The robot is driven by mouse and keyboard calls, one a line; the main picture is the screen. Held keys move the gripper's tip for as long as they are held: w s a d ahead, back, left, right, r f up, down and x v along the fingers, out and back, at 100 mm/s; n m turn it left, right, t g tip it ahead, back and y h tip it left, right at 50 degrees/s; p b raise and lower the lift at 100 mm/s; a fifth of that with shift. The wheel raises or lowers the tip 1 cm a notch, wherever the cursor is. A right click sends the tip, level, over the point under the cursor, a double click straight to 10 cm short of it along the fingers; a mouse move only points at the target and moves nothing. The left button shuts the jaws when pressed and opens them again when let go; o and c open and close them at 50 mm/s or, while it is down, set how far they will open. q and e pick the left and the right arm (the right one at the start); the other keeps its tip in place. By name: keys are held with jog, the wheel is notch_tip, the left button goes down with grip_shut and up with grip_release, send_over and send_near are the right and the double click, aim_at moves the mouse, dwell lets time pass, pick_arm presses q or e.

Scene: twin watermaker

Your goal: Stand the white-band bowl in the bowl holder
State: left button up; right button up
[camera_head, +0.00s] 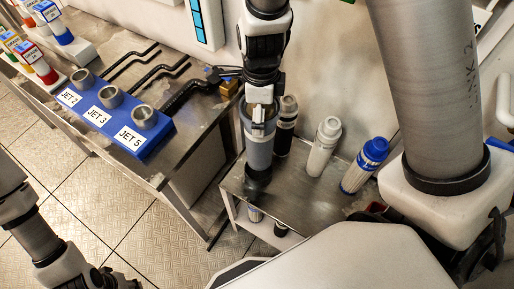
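A grey cylindrical bowl (259,152) with a dark rim stands upright at the left end of a small metal table; no clear white band shows on it. A dark round piece (258,177) is directly under it; I cannot tell whether this is the bowl holder or the bowl's own base. My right gripper (259,124) points down from the top centre, with its fingers overlapping the bowl's rim and upper front wall. Whether they are closed on it is not clear. My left gripper (118,283) is low at the left, partly cut off by the bottom edge.
A dark grey-capped bottle (286,128), a white grey-capped one (322,148) and a blue-capped one (363,166) stand right of the bowl on the small table (300,190). A blue JET block (115,120) sits on the left bench among black hoses. Open floor lies between.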

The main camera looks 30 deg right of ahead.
notch_tip(320, 180, down, 10)
jog(key=b, duration=0.2)
jog(key=shift+a+r+b, duration=0.15)
jog(key=shift+r+b, duration=0.05)
jog(key=shift+b, duration=0.2)
jog(key=shift+f, duration=0.1)
jog(key=o, duration=1.5)
jog(key=shift+s, duration=0.1)
notch_tip(320, 180, up, 11)
jog(key=p, duration=0.3)
jog(key=shift+r, duration=0.65)
